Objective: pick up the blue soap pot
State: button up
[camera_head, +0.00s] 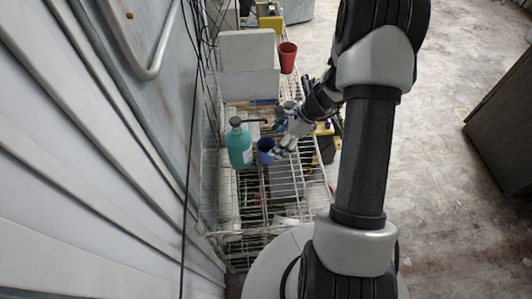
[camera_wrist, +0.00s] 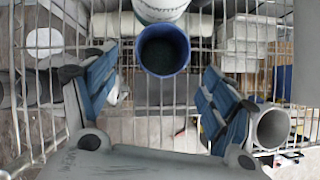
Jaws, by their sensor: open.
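The blue pot (camera_head: 266,146) stands on the wire rack, just right of a teal bottle (camera_head: 239,150). In the wrist view the blue pot (camera_wrist: 164,69) is round with a dark, open top. It lies at the upper middle, ahead of the gap between my fingers. My gripper (camera_wrist: 154,90) is open, with one blue-padded finger on each side and nothing held. Whether a finger touches the pot is unclear.
The teal bottle stands close beside the pot. A white box (camera_head: 249,75) and a red cup (camera_head: 288,57) are farther back on the rack. A corrugated wall (camera_head: 60,150) runs along the left. A grey tube-like item (camera_wrist: 271,127) is near the right finger.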

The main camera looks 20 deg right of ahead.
aim_at(268, 148)
jog(key=x, duration=0.6)
jog(key=shift+w+a+f+b, duration=0.1)
jog(key=shift+a+f+b, duration=0.05)
jog(key=shift+b, duration=0.25)
jog(key=c, duration=1.2)
